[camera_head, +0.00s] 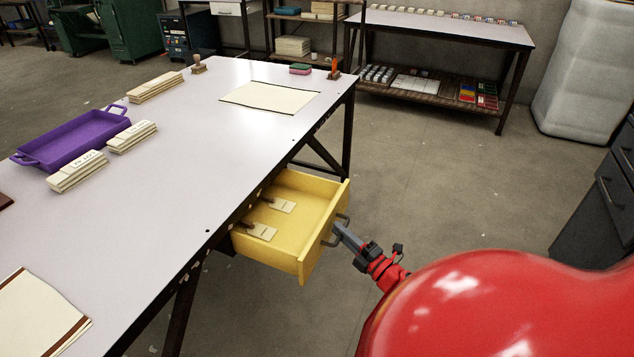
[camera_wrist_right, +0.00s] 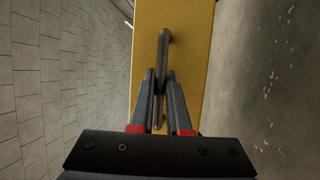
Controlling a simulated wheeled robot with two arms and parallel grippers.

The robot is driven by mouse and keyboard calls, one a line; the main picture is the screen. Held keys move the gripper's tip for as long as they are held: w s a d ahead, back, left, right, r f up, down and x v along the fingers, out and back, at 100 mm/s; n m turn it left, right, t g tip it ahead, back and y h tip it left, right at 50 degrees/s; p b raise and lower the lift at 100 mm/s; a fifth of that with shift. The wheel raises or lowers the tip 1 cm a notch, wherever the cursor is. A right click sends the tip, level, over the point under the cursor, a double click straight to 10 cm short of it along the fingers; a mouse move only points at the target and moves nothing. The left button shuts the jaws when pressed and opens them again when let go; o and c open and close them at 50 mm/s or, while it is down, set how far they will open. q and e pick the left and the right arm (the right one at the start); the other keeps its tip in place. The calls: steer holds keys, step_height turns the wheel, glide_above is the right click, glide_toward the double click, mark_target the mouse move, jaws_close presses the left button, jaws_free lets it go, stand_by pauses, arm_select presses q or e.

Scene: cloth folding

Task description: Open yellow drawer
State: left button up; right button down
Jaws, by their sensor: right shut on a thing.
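The yellow drawer (camera_head: 318,225) stands pulled out from under the white table in the head view. Inside it lie two small light items with dark parts (camera_head: 262,231). My right gripper (camera_head: 340,228) is shut on the dark handle (camera_head: 331,242) on the drawer's front. In the right wrist view the drawer front (camera_wrist_right: 189,35) is a yellow strip, and my right gripper (camera_wrist_right: 159,80) has its fingers closed around the handle (camera_wrist_right: 163,45). My left gripper is not in view.
The white table (camera_head: 205,120) holds a purple tray (camera_head: 75,140), stacks of light strips (camera_head: 132,137), a cream sheet (camera_head: 270,97) and a stamp (camera_head: 198,64). A dark cabinet (camera_head: 600,205) stands at the right. The floor (camera_head: 450,190) between is clear.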

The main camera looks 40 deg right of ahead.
steer(key=shift+s+d+p, duration=0.1)
steer(key=shift+s+d, duration=0.3)
steer(key=shift+s, duration=0.5)
steer(key=shift+s+d+p, duration=0.1)
steer(key=shift+s+d, duration=0.25)
steer(key=shift+s, duration=0.6)
steer(key=shift+s+d+p, duration=0.1)
steer(key=shift+s+d, duration=0.3)
steer(key=shift+s, duration=0.5)
steer(key=c, duration=1.2)
jaws_free()
steer(key=shift+o, duration=0.2)
steer(key=s+f+p, duration=0.1)
steer(key=s+f, duration=0.2)
steer(key=s, duration=1.4)
steer(key=shift+s+a, duration=0.1)
